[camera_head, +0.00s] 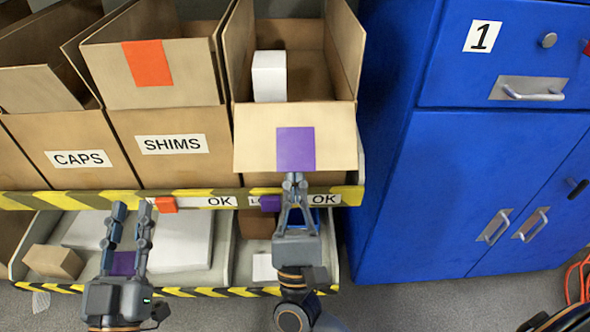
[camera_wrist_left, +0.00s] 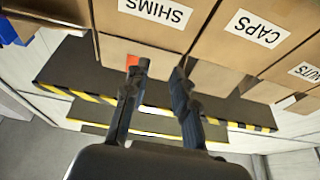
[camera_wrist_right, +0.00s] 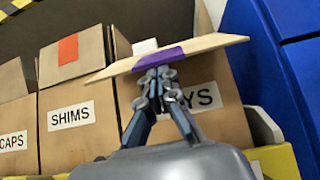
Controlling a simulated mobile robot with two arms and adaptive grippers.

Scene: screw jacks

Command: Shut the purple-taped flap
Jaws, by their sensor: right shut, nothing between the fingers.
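The purple-taped flap (camera_head: 253,140) is the front flap of the right-hand open box (camera_head: 345,60) in the head view. It is folded outward, and its purple tape (camera_head: 295,149) faces up. In the right wrist view the flap (camera_wrist_right: 215,45) sticks out over the box front, nearly level. My right gripper (camera_head: 294,178) is shut and empty, its tips at the outer edge of the flap by the tape; I cannot tell whether they touch. My left gripper (camera_head: 132,208) is open and empty, over the lower shelf and away from the flap; it also shows in the left wrist view (camera_wrist_left: 160,75).
A white block (camera_head: 269,76) stands inside the box. The SHIMS box (camera_head: 165,120), with an orange-taped flap, and the CAPS box (camera_head: 70,150) stand to the left. A blue cabinet (camera_head: 400,190) stands close on the right. A striped shelf edge (camera_head: 345,196) runs below the boxes.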

